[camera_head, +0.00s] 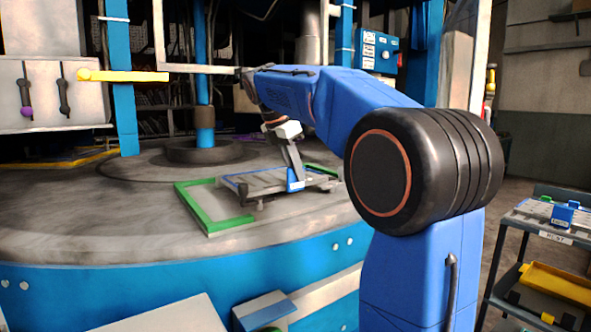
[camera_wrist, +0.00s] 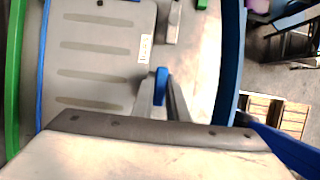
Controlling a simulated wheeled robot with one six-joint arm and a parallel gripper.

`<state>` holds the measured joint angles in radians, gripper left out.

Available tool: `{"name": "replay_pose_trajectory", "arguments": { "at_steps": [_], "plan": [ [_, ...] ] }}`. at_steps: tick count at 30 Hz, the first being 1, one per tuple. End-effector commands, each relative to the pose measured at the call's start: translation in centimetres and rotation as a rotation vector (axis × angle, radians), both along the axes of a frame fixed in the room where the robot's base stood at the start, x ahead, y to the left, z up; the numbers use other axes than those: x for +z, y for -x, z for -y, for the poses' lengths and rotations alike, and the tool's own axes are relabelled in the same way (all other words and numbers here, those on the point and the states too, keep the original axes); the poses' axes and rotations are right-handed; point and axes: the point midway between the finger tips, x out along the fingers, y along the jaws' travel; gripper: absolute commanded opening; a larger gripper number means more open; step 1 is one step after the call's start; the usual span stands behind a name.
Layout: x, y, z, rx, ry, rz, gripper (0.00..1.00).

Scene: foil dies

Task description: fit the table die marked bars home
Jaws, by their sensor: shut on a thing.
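The die (camera_head: 265,181) is a grey plate with a blue edge over the green frame (camera_head: 212,219) on the round table. Its top shows several long dark bars in the wrist view (camera_wrist: 98,48), with a small white label on it. My gripper (camera_head: 294,172) is shut on the die's blue handle (camera_wrist: 161,76), at the right side of the plate. In the wrist view a gap shows between the green strip (camera_wrist: 12,80) and the blue edge. The die looks slightly above the frame; I cannot tell whether it touches. Its far right side is partly hidden.
The grey table (camera_head: 90,215) is bare to the left. A blue column (camera_head: 203,85) stands behind it. A yellow bar (camera_head: 125,76) sticks out at the left. A cart (camera_head: 545,229) with a blue block (camera_head: 563,215) and a yellow tray (camera_head: 560,283) stands at the right.

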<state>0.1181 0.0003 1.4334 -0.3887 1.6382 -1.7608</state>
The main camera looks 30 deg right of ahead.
Motion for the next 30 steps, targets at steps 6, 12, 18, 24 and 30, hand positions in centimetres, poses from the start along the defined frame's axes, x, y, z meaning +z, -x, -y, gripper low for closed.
{"name": "replay_pose_trajectory", "arguments": {
  "at_steps": [6, 12, 18, 24, 30],
  "plan": [
    [-0.3, 0.0, 0.0, 0.0, 0.001, 0.003, 0.0],
    [-0.6, 0.0, 0.0, 0.0, 0.001, 0.003, 0.0],
    [-1.0, 0.0, 0.0, 0.0, 0.001, 0.002, 0.0],
    [-1.3, 0.0, 0.0, 0.0, 0.001, 0.002, 0.0],
    [-1.6, 0.0, 0.0, 0.0, 0.001, 0.003, 0.0]
  ]
}}
